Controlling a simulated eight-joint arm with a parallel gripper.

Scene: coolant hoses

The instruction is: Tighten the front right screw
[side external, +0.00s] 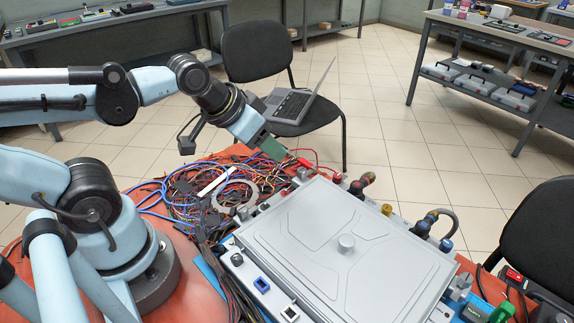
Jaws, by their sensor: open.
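I cannot tell which is the front right screw. My gripper (282,157) is above the cables by the box's far left corner, pointing down and right. Its fingers are small and partly hidden, and I see nothing held. It looks apart from the box.
Tangled cables (215,190) cover the orange table left of the box. A black hose (440,214) and coloured fittings (359,186) line its far right side. A green connector block (490,312) sits near right. A chair with a laptop (297,100) stands behind.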

